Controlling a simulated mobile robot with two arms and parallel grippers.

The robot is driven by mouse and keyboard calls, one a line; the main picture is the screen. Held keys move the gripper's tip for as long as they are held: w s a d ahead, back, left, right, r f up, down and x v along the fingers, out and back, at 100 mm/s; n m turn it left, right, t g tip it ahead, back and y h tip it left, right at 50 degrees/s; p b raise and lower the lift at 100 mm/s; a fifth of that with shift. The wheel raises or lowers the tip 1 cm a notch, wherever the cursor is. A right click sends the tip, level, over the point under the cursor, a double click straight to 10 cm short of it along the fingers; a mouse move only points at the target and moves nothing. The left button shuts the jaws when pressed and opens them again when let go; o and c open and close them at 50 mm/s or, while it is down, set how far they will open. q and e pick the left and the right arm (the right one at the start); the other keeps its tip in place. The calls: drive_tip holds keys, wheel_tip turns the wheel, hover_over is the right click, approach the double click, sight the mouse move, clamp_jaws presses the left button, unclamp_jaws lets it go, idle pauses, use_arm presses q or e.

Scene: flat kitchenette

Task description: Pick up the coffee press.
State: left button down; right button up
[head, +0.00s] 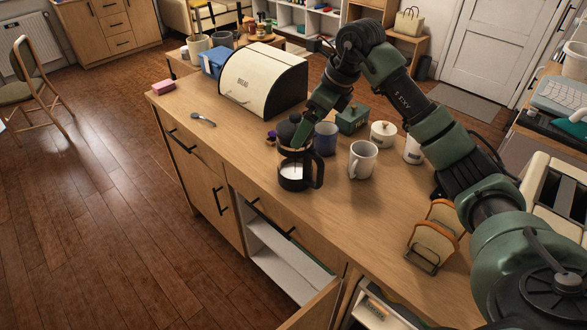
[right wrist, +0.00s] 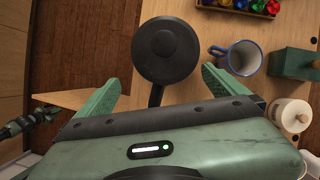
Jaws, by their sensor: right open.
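The coffee press (head: 292,176) stands upright on the wooden counter, with a glass body, black lid and black handle on its right side. The right wrist view shows its round black lid (right wrist: 165,50) from above, with the handle pointing down toward the gripper. My right gripper (head: 303,131) is at the press's upper part in the head view. In the right wrist view my right gripper (right wrist: 160,76) is open, its green fingers apart on either side of the handle. A green and black part of my other arm shows at the left edge there; its jaws cannot be made out.
A bread box (head: 264,80) is behind, a spoon (head: 203,120) to the left. A toast rack (head: 433,237) stands nearer the front right.

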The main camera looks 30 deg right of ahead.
sight(302, 163)
drive_tip(key=shift+w+f+b, duration=0.45)
drive_tip(key=shift+w+f, duration=0.1)
drive_tip(key=shift+f, duration=0.3)
drive_tip(key=shift+w+a+f, duration=0.15)
drive_tip(key=shift+w+f, duration=0.35)
drive_tip(key=shift+f, duration=0.15)
drive_tip(key=shift+a+f+p, duration=0.15)
drive_tip(key=shift+f+p, duration=0.5)
drive_tip(key=shift+f, duration=0.05)
drive_tip(key=x, duration=0.1)
drive_tip(key=p+x, duration=0.1)
drive_tip(key=x, duration=0.1)
drive_tip(key=p+x, duration=0.1)
drive_tip(key=x, duration=0.1)
drive_tip(key=shift+d, duration=0.3)
drive_tip(key=c, duration=2.1)
use_arm(q)
drive_tip(key=shift+r, duration=0.75)
use_arm(e)
drive_tip(key=shift+o, duration=0.2)
